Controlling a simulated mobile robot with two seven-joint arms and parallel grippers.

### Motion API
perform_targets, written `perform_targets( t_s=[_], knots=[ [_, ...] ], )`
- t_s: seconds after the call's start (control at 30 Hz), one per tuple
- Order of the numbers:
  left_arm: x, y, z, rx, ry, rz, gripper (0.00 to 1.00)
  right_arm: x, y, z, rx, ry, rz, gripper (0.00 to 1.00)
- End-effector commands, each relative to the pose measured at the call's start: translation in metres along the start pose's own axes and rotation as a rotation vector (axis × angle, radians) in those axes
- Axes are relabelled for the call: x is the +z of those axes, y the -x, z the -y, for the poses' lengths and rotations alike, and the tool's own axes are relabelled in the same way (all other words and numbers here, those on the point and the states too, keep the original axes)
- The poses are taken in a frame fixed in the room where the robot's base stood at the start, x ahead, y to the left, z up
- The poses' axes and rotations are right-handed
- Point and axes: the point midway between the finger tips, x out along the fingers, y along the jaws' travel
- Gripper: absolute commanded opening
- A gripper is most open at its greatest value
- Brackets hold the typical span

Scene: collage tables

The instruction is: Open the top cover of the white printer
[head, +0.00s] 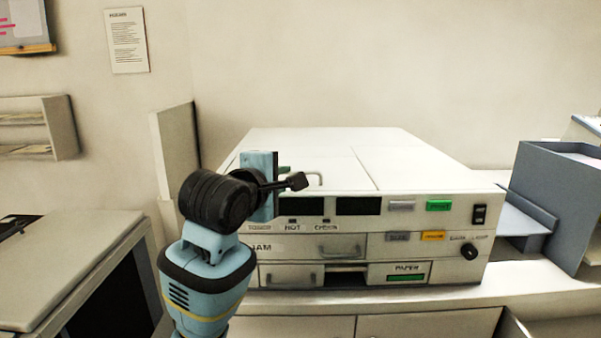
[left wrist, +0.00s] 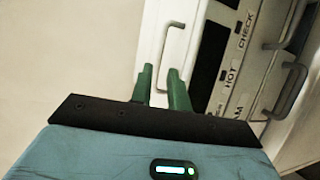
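The white printer (head: 430,158) stands on the counter, its top cover (head: 318,166) closed, with a thin handle (head: 320,177) near the cover's front edge. My left gripper (head: 287,171) is over the left front of the cover, just left of the handle, and its body hides part of the printer. In the left wrist view my left gripper (left wrist: 163,88) has its two green fingers apart. The cover handle (left wrist: 167,45) shows just beyond the fingertips, its lower end in line with the gap. Whether it touches a finger I cannot tell. My right gripper is not in view.
The printer's front has displays, buttons, a black knob (head: 470,251) and drawers with handles (head: 340,250). A blue-grey box (head: 546,205) stands to the right. A beige machine (head: 65,260) is at the left. The wall behind the printer is bare.

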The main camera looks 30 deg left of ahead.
Motion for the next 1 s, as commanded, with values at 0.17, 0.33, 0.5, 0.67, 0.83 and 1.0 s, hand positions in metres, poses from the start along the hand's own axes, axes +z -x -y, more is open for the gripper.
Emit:
perform_targets(
  t_s=[0.17,0.33,0.5,0.67,0.83,1.0],
  knots=[
    [0.000,-0.016,0.001,-0.003,-0.002,0.000,0.17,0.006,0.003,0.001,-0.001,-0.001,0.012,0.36],
    [0.000,-0.042,0.001,-0.004,-0.003,-0.001,0.17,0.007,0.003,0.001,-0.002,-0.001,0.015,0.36],
    [0.000,-0.062,0.000,-0.002,-0.002,0.000,0.17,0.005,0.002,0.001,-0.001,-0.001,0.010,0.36],
    [0.000,-0.074,0.000,-0.001,-0.003,0.000,0.17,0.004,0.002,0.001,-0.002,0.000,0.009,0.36],
    [0.000,-0.077,0.000,0.000,-0.003,0.001,0.17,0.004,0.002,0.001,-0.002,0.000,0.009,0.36],
    [0.000,-0.077,0.001,0.000,-0.003,0.001,0.17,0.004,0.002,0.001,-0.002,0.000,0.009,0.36]
  ],
)
